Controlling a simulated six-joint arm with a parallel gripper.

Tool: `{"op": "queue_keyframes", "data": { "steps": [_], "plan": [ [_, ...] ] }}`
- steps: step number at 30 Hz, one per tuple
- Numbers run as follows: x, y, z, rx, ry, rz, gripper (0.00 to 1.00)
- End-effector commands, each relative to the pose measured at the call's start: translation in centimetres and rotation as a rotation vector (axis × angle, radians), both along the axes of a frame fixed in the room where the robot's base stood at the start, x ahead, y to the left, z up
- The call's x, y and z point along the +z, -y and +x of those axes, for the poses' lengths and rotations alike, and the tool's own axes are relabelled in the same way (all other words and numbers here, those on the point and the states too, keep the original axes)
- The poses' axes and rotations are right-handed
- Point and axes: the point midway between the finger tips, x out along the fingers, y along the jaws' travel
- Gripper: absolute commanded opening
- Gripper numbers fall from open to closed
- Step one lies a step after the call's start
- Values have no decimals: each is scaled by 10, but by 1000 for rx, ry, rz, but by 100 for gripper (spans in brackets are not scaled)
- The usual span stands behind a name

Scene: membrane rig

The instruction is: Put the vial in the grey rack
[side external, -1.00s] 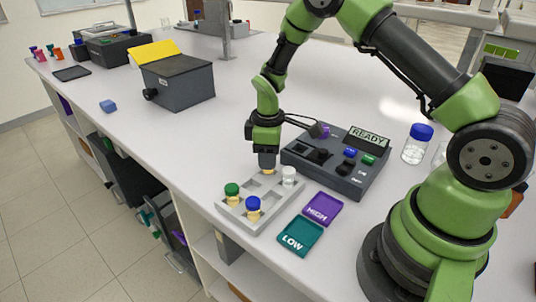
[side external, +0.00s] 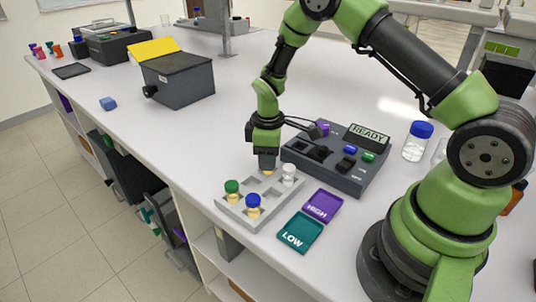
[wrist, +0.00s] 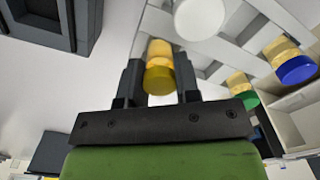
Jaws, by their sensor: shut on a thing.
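My gripper (side external: 267,160) is shut on a vial with a yellow cap (wrist: 158,80), which sits between its fingers (wrist: 160,85) in the wrist view. In the side view only a small yellowish bit of this vial (side external: 268,173) shows below the fingers, at the far end of the grey rack (side external: 240,217). I cannot tell whether its bottom is inside a rack slot or just above it. The rack holds a green-capped vial (side external: 232,187), a blue-capped vial (side external: 253,201) and a white-capped vial (side external: 289,171). Other slots are empty.
A dark device reading READY (side external: 335,160) stands close behind the rack. A purple HIGH tray (side external: 323,205) and a teal LOW tray (side external: 300,232) lie to its right. A blue-lidded jar (side external: 417,142) stands near my base.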

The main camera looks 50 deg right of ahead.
Motion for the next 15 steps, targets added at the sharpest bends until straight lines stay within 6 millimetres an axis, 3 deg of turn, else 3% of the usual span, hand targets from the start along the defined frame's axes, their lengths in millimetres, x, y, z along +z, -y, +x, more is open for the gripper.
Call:
{"op": "queue_keyframes", "data": {
  "steps": [15],
  "plan": [
    [-6, 0, 0, 0, 1, 0, 7]
  ]
}}
